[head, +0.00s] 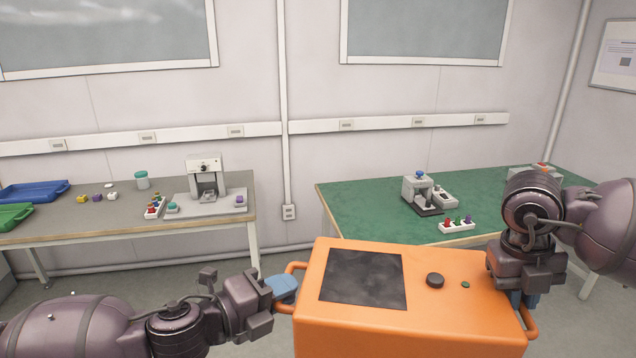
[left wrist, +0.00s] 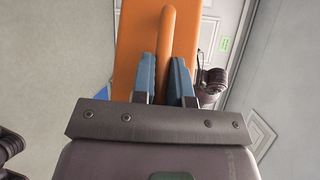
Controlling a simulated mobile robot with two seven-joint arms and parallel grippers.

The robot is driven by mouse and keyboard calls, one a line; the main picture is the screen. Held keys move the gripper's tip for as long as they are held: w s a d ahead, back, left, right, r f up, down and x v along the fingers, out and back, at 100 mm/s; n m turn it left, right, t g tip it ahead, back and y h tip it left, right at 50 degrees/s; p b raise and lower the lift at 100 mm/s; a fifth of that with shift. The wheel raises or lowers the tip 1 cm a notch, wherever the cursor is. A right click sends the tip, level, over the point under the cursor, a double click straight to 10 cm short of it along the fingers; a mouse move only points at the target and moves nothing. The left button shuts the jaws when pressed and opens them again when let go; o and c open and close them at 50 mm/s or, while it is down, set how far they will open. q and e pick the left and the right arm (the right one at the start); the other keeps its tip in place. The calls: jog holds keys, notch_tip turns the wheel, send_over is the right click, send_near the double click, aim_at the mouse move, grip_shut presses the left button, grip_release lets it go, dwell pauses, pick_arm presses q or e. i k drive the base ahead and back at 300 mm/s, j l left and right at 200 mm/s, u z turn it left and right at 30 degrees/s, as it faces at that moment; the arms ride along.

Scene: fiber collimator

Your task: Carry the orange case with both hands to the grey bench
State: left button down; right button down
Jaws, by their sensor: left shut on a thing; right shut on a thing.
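The orange case (head: 430,318) is in the lower middle of the head view, in front of me, with a dark square panel (head: 363,278), a black knob (head: 435,280) and a small green button on top. My left gripper (head: 283,288) is shut on its left handle (head: 296,268). In the left wrist view the blue fingers (left wrist: 164,80) stand either side of the orange handle (left wrist: 167,50). My right gripper (head: 525,300) is shut on the right handle (head: 531,325), its fingers partly hidden. The grey bench (head: 110,222) stands at the left, beyond the case.
The grey bench carries a grey device (head: 206,178), a blue tray (head: 35,192), a green tray (head: 14,216) and small coloured parts. A green-topped bench (head: 370,205) with another device (head: 420,190) stands behind the case at the right. Floor shows between the benches.

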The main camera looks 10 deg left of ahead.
aim_at(94, 213)
jog(key=u, duration=0.65)
jog(key=i+j, duration=0.25)
jog(key=j, duration=0.2)
jog(key=i+j, duration=0.25)
jog(key=j, duration=0.2)
jog(key=i+j, duration=0.3)
jog(key=j, duration=0.2)
jog(key=i+j, duration=0.25)
jog(key=j, duration=0.2)
jog(key=i+j, duration=0.25)
jog(key=j, duration=0.2)
jog(key=i+j+u, duration=0.1)
jog(key=i+j, duration=0.15)
jog(key=j, duration=0.2)
